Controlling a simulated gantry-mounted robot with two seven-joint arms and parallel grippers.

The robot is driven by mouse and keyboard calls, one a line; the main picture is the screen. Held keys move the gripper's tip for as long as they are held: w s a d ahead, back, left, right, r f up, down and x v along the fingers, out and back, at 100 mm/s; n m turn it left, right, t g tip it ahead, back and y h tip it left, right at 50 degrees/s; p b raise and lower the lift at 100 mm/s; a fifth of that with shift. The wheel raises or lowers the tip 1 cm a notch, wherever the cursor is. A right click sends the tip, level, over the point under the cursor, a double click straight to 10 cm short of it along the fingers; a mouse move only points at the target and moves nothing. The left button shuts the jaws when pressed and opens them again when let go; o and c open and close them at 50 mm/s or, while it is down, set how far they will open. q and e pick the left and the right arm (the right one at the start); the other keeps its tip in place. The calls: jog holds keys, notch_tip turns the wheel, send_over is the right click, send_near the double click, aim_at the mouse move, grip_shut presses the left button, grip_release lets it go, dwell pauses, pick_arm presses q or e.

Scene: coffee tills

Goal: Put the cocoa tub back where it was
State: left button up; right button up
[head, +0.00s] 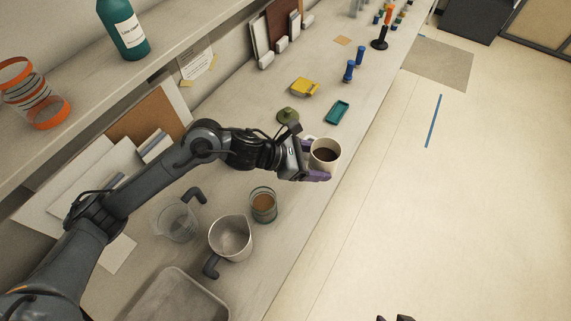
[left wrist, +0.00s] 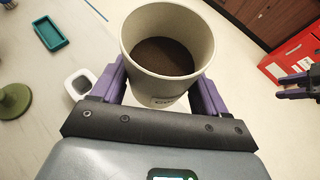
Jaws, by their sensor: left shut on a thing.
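The cocoa tub (head: 325,158) is a cream, open-topped tub with dark brown powder inside. It also shows large in the left wrist view (left wrist: 168,80), with part of a printed label on its near side. My left gripper (head: 318,174) is shut on the tub, its purple fingers on either side of the wall. The tub looks roughly upright at the counter's front edge; I cannot tell whether its base touches the counter. My right gripper (left wrist: 297,87) is at the right of the left wrist view, apart from the tub, with its fingers spread and empty.
A small white container (left wrist: 80,84) is close beside the tub. An olive knobbed piece (head: 288,115), teal tray (head: 337,112) and yellow piece (head: 304,87) lie beyond. A glass of brown contents (head: 263,205), a metal pitcher (head: 230,238) and a clear jug (head: 177,222) stand nearer.

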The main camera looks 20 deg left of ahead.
pick_arm(q)
jog(key=a+f, duration=0.2)
jog(key=a, duration=0.1)
jog(key=a+f+p, duration=0.1)
jog(key=a+f, duration=0.1)
jog(key=a, duration=0.1)
jog(key=a+f, duration=0.2)
jog(key=a, duration=0.2)
jog(key=shift+w+a, duration=0.1)
jog(key=shift+w, duration=0.2)
jog(key=shift+f+p, duration=0.45)
jog(key=shift+f, duration=1.65)
jog(key=shift+f+b, duration=0.2)
jog(key=shift+b, duration=0.15)
jog(key=o, duration=1.8)
jog(key=shift+o, duration=0.2)
jog(key=shift+r, duration=0.1)
